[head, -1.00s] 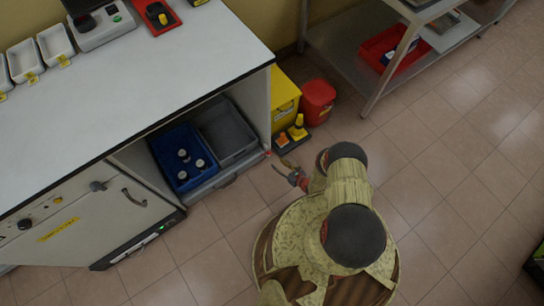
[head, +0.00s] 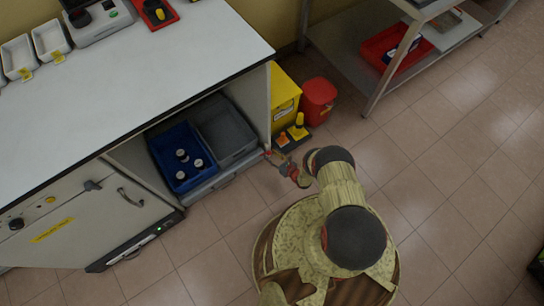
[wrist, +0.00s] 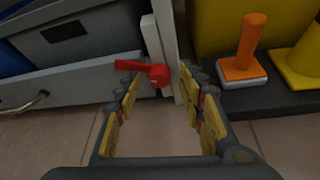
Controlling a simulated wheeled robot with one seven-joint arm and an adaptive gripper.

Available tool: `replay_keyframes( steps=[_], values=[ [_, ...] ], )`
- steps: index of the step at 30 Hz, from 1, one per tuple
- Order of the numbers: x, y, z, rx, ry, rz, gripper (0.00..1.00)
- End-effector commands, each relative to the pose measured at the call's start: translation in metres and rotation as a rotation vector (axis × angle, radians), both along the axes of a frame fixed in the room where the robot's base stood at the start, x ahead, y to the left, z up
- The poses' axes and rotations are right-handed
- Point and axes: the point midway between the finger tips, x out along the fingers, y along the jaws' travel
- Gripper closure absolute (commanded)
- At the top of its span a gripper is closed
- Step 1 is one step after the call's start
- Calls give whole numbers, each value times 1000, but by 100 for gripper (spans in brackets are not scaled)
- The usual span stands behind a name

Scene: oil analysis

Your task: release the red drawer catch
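The red drawer catch (wrist: 158,74) is a small red lever with a round knob. In the wrist view it sits at the right end of the pale drawer front (wrist: 75,83), by the cabinet's edge post. My gripper (wrist: 162,85) is open, with its yellow-padded fingers on either side of the catch's lower end. I cannot tell whether either finger touches it. In the head view my gripper (head: 276,160) is at the right end of the drawer, low by the cabinet corner. The drawer holds a blue bin (head: 166,166) with several small bottles and a grey bin (head: 229,150).
Right of the cabinet stand a yellow box (head: 285,97), a red bin (head: 318,97) and a dark tray with an orange-handled tool (wrist: 246,52) and a yellow cone (wrist: 303,60). A metal shelf (head: 345,65) is behind.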

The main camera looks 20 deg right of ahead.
Motion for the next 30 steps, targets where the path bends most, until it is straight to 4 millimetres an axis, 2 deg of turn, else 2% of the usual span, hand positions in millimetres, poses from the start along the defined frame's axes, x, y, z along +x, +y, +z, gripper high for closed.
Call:
replay_keyframes(
  steps=[21,30],
  values=[
    [0,0,0,-1,0,0,100],
    [0,-1,0,29,7,1,100]
  ],
)
